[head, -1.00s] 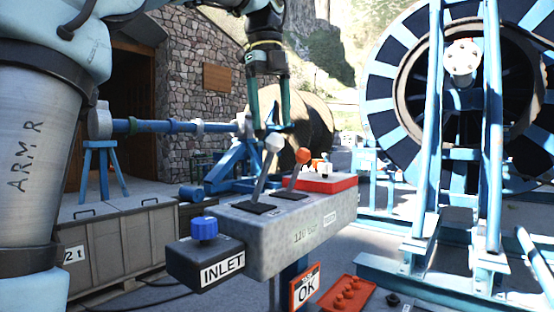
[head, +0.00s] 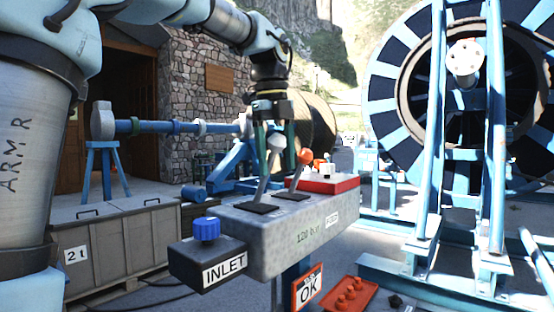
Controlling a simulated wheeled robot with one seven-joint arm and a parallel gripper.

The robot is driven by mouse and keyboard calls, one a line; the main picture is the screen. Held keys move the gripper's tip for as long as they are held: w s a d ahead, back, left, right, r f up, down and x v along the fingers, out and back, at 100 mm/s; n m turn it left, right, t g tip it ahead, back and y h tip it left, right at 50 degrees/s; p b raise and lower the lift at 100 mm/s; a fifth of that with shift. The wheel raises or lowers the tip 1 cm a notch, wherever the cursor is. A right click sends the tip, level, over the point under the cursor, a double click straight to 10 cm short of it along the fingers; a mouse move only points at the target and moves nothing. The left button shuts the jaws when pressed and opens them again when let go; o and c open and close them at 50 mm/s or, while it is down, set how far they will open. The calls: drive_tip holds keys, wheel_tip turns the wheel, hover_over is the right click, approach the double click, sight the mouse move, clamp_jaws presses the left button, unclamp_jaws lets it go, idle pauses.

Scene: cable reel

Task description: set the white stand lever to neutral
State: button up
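The white stand lever has a white knob (head: 277,142) on a grey rod that rises from a black plate (head: 258,208) on the grey control box (head: 290,232). The rod leans to the right in the picture. My gripper (head: 276,148) points down over the lever. Its two dark fingers are apart, one on each side of the white knob in the picture. I cannot tell whether they touch it. Beside it on the right, a second lever with an orange knob (head: 305,156) also leans to the right, close to my right finger.
A dark INLET box with a blue knob (head: 206,229) juts out at the box's front left. A red box (head: 328,184) sits behind the levers. A red tray (head: 350,295) and an OK sign (head: 308,288) are below. The large blue reel (head: 395,60) stands at the right.

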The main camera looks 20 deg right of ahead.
clamp_jaws()
idle(0.4)
